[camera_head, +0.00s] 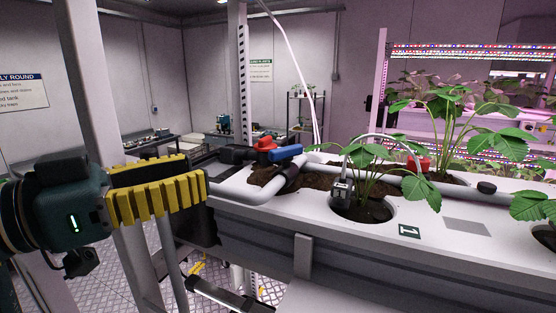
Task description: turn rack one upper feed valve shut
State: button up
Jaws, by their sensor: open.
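Another red piece (419,164) sits farther right along the pipe. I cannot tell from any marking which is the upper feed valve. My gripper (207,198) reaches in from the left, with yellow ribbed pads. It is open and apart from the valves, left of and below the blue lever.
Strawberry plants (368,170) stand in holes in the trough, with a thin white hose arching over the nearest one. A pale upright post (95,90) stands behind my gripper. Lit plant shelves (470,50) are at the back right.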

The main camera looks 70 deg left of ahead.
aim_at(270, 155)
jog(key=p+x, duration=0.4)
jog(key=x, duration=0.9)
jog(key=shift+r, duration=0.1)
jog(key=shift+w+a, duration=0.2)
jog(key=shift+w, duration=0.3)
grip_shut()
